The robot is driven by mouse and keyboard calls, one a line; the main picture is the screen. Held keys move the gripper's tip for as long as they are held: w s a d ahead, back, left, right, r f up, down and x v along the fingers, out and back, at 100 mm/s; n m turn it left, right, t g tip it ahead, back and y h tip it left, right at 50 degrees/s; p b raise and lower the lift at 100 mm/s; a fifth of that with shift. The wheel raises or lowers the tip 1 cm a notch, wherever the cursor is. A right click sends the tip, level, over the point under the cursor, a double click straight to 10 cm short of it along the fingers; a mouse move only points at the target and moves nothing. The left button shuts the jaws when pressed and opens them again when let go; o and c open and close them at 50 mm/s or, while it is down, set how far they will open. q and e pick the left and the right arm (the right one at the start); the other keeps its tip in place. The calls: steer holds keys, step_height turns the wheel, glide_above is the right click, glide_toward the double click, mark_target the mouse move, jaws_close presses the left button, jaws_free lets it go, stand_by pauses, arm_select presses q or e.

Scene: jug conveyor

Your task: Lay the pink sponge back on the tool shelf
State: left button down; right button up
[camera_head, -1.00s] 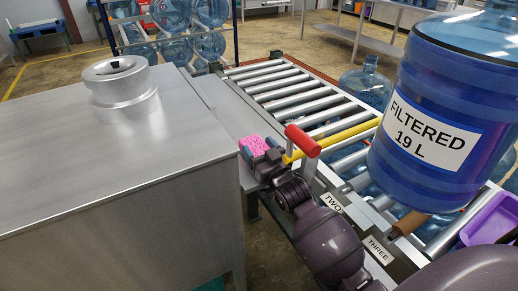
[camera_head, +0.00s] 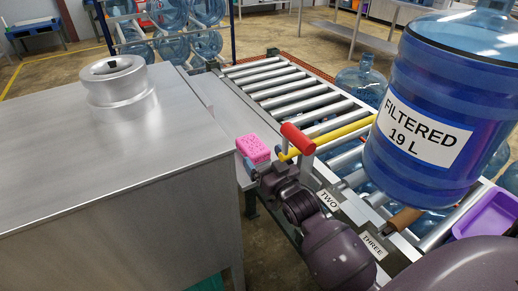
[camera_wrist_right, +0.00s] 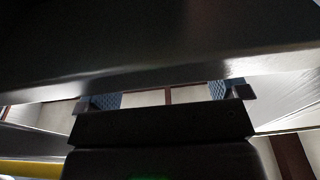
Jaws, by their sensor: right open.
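The pink sponge (camera_head: 253,149) lies on the grey metal shelf strip (camera_head: 222,108) between the steel cabinet and the roller conveyor. My right gripper (camera_head: 265,163) is open, just on the near side of the sponge, with its fingertips close to it. Whether they still touch the sponge I cannot tell. In the right wrist view the two blue-padded fingers (camera_wrist_right: 165,97) stand wide apart with no sponge visible between them; a dark surface fills the top of that view. My left gripper is not in view.
A red-ended handle (camera_head: 298,138) with a yellow bar stands right beside my right gripper. A big blue jug (camera_head: 425,165) stands over the roller conveyor (camera_head: 290,90) at right. The steel cabinet (camera_head: 110,160) with a metal collar (camera_head: 115,85) fills the left.

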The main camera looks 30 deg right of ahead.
steer(key=s+f, duration=0.1)
steer(key=s, duration=0.6)
steer(key=shift+a+p, duration=0.25)
steer(key=shift+p, duration=0.05)
